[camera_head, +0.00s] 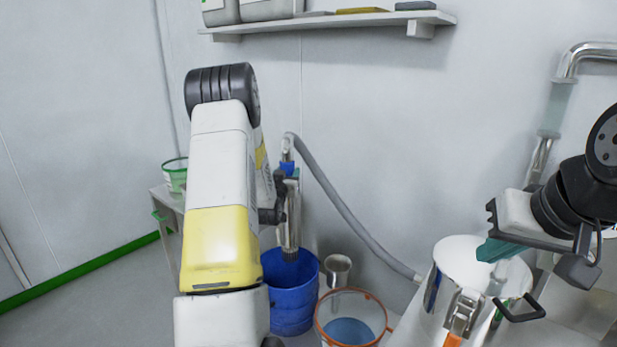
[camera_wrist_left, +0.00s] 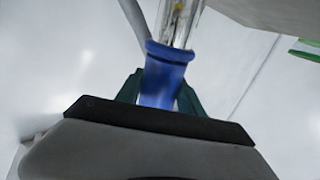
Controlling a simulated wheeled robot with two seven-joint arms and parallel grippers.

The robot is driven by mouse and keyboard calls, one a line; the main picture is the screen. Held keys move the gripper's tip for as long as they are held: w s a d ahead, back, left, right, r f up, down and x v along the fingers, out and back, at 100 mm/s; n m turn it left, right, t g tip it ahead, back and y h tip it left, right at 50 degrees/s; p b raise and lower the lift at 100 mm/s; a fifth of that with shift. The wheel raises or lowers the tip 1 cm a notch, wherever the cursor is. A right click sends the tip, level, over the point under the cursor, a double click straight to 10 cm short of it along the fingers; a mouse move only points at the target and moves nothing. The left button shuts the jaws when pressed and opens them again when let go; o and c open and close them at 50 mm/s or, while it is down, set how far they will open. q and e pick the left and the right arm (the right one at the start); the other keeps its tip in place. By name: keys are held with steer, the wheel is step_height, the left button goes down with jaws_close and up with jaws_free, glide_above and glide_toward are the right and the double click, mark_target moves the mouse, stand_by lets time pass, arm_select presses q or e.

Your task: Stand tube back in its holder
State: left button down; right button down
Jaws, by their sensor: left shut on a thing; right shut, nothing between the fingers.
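The tube (camera_head: 291,215) is a shiny metal pipe with a blue collar, joined at its top to a grey hose (camera_head: 350,207). My left gripper (camera_head: 289,172) is shut on the blue collar, which also shows between the teal fingers in the left wrist view (camera_wrist_left: 163,78). The tube hangs almost upright, and its lower end overlaps the blue bucket (camera_head: 292,307) in the picture; whether it is inside cannot be told. A steel cup on a stem (camera_head: 338,265), which looks like the holder, stands right of the tube. My right gripper (camera_head: 487,250) is shut and empty.
A clear bucket with an orange rim (camera_head: 384,325) stands in front of the steel cup. A steel vessel (camera_head: 455,268) with clamps is at the right, under my right gripper. A small table (camera_head: 163,204) carries a green-rimmed tub (camera_head: 174,179). A wall shelf (camera_head: 330,22) is above.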

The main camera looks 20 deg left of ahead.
arm_select(q)
steer(key=w+d+m+h, duration=0.2)
steer(key=w+d+h, duration=0.1)
steer(key=d, duration=0.6)
steer(key=w+d+m+h, duration=0.2)
steer(key=w+d+h, duration=0.1)
steer(key=d, duration=0.6)
step_height(320, 180, down, 12)
steer(key=shift+a, duration=0.2)
stand_by(0.6)
steer(key=shift+s+r, duration=0.1)
steer(key=c, duration=0.7)
jaws_free()
steer(key=shift+o, duration=0.2)
steer(key=shift+s, duration=0.15)
steer(key=v, duration=0.7)
steer(key=shift+s, duration=0.3)
